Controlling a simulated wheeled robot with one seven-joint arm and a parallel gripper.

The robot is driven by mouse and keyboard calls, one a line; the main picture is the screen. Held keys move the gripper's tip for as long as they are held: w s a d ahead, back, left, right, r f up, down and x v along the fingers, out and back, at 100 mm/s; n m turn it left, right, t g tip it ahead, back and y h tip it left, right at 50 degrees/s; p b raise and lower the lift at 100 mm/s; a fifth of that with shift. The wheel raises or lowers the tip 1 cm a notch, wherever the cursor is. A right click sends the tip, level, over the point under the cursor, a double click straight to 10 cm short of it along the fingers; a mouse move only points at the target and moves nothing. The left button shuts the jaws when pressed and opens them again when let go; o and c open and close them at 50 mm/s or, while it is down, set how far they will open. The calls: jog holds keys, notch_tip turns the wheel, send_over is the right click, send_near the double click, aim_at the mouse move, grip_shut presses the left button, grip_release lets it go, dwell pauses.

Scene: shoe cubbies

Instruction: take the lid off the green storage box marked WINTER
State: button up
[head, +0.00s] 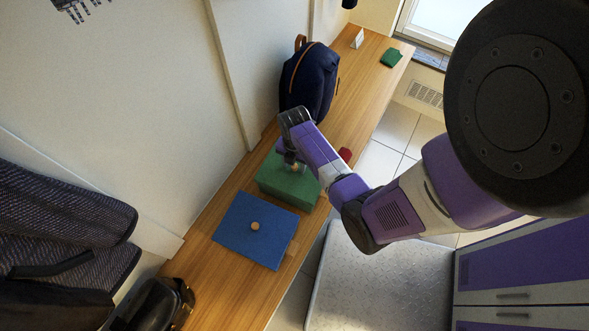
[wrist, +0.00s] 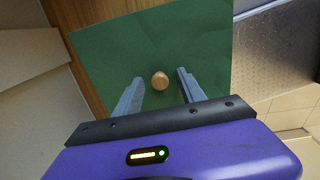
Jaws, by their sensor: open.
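The green storage box (head: 288,187) sits on the wooden bench, its lid on, partly hidden by my arm. Its WINTER marking is not visible in either view. In the wrist view the green lid (wrist: 110,62) fills much of the picture, with a round wooden knob (wrist: 160,80) near its middle. My gripper (wrist: 158,86) is open over the lid, one finger on each side of the knob. Clear gaps show between the fingers and the knob. In the head view my gripper (head: 293,165) is at the top of the box.
A blue box (head: 240,222) with a wooden knob stands in front of the green box. A navy backpack (head: 308,82) stands behind it. A small red item (head: 345,155) lies to the right. The bench (head: 222,290) has bare wood near the front.

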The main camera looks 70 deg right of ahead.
grip_shut()
jog(key=shift+r, duration=0.2)
